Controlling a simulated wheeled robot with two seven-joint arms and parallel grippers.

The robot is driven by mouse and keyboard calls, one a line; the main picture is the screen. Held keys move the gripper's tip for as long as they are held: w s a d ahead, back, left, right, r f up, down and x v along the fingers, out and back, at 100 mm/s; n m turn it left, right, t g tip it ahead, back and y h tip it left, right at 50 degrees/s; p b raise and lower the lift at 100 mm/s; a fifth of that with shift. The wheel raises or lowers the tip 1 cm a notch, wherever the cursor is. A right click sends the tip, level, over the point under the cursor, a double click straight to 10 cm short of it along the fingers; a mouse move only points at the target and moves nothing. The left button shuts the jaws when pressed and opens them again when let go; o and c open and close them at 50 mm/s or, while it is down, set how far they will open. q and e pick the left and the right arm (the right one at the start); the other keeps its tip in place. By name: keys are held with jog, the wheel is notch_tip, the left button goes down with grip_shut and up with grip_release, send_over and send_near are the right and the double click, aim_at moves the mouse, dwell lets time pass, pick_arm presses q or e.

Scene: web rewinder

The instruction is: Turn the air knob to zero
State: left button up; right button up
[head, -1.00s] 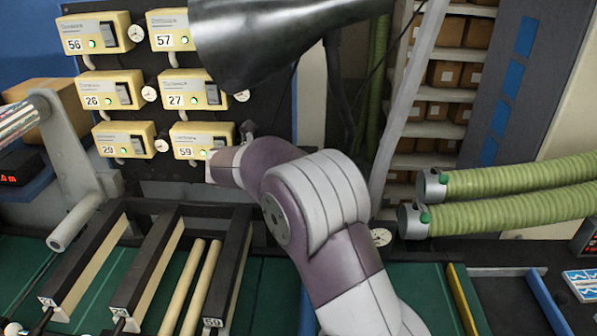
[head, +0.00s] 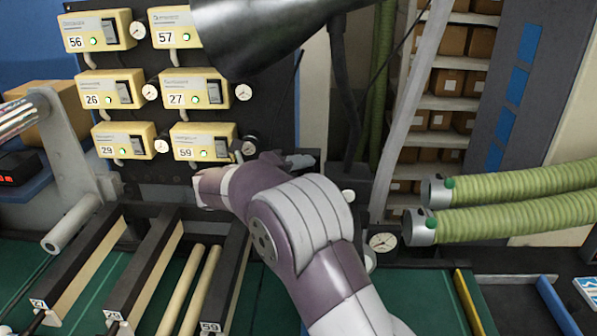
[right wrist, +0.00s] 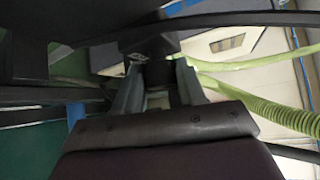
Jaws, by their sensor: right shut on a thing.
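My right arm reaches in from the lower right in the head view. My right gripper (head: 300,160) is at the dark panel, right of the yellow box numbered 59 (head: 203,142); my own wrist hides part of this area. In the right wrist view, the two grey fingers (right wrist: 158,88) are shut on a small dark round thing (right wrist: 157,72), which looks like the air knob. Its marking and its angle cannot be read. My left gripper is not in view.
Several yellow numbered boxes with small gauges fill the panel at the left. A round gauge (head: 383,242) sits right of my arm. Two green hoses (head: 520,183) lie at the right. A dark cone-shaped part (head: 260,35) hangs above. Dark slotted arms (head: 150,270) stand at lower left.

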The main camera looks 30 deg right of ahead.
jog(key=shift+r, duration=0.15)
jog(key=o, duration=1.1)
jog(key=shift+d, duration=0.1)
jog(key=shift+c, duration=0.2)
jog(key=shift+w+d, duration=0.1)
jog(key=shift+w, duration=0.05)
jog(key=shift+f, duration=0.2)
jog(key=shift+a+b, duration=0.3)
jog(key=b+v, duration=0.5)
jog(key=v, duration=0.7)
jog(key=shift+b, duration=0.3)
jog(key=shift+r, duration=0.1)
